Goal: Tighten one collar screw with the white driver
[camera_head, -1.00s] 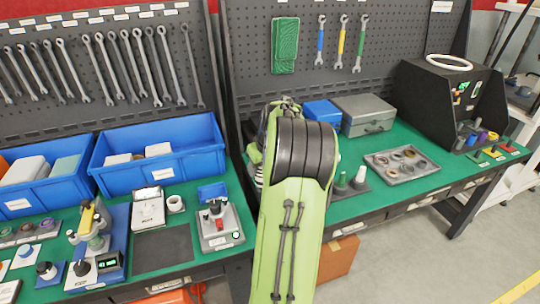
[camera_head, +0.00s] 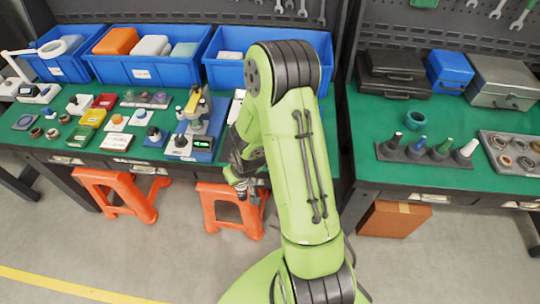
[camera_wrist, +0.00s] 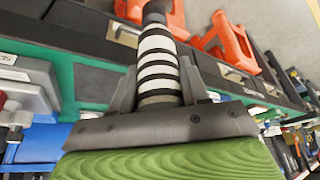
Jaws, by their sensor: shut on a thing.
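My gripper (camera_wrist: 158,92) is shut on a white driver (camera_wrist: 157,58) with black bands; its dark end points away from the wrist camera. In the head view my gripper (camera_head: 245,186) is low at the front of the left bench, partly hidden by my arm. The collar and its screws cannot be made out; my arm covers part of the left bench.
Two orange stools (camera_head: 120,192) (camera_head: 232,208) stand before the left bench. The right bench holds a rack of cone-tipped items (camera_head: 420,155) and a ring tray (camera_head: 512,152).

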